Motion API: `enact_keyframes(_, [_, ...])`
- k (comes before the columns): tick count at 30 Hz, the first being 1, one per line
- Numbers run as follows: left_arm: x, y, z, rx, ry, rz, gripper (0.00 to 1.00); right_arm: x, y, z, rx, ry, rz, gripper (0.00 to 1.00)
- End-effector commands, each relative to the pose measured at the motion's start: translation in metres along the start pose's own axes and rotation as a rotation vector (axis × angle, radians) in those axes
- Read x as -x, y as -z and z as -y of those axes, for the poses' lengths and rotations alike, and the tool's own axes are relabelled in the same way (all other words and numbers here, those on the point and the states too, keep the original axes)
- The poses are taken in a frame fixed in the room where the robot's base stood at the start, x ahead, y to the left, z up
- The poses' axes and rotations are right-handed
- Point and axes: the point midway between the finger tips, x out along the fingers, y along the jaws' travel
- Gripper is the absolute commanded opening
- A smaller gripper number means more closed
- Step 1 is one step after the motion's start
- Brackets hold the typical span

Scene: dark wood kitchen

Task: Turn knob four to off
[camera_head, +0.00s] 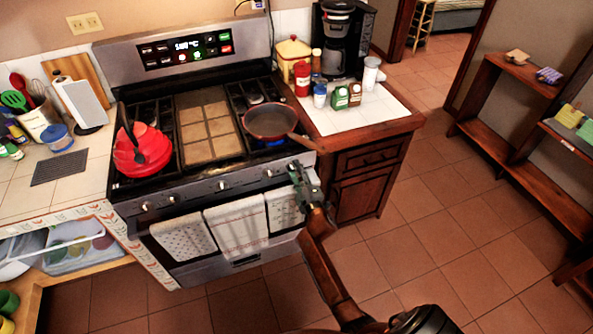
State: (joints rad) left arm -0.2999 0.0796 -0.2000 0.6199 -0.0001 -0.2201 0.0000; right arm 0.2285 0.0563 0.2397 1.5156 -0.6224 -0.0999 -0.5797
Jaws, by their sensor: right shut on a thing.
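The stove (195,190) stands at the left of centre with a row of knobs along its front panel. Knobs show at the left end (145,207), near the middle (221,186) and right of the middle (268,174). My right gripper (295,170) is at the right end of this panel, with its fingers shut on a stove knob there. The gripper mostly hides that knob, so its turn angle cannot be told. No knob numbers are readable. My left gripper is not in view.
A red kettle (142,150) and a frying pan (270,122) sit on the stove. Towels (237,228) hang on the oven handle close to my right gripper. A wooden cabinet (368,180) stands right of the stove. The tiled floor (440,240) is clear.

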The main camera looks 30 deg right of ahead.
Motion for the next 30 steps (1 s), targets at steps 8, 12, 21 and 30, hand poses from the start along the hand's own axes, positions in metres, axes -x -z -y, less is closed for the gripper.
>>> enact_keyframes(8, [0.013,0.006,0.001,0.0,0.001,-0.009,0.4,0.0,0.001,0.0,-0.233,0.001,0.001,0.08])
enact_keyframes(12, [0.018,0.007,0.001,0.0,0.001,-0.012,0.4,0.001,0.0,0.001,-0.322,0.002,0.002,0.08])
enact_keyframes(21, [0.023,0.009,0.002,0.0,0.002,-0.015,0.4,0.0,0.0,0.002,-0.433,0.001,0.001,0.08])
enact_keyframes(30, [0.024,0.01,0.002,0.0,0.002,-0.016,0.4,0.0,0.0,0.003,-0.458,0.002,0.002,0.08])
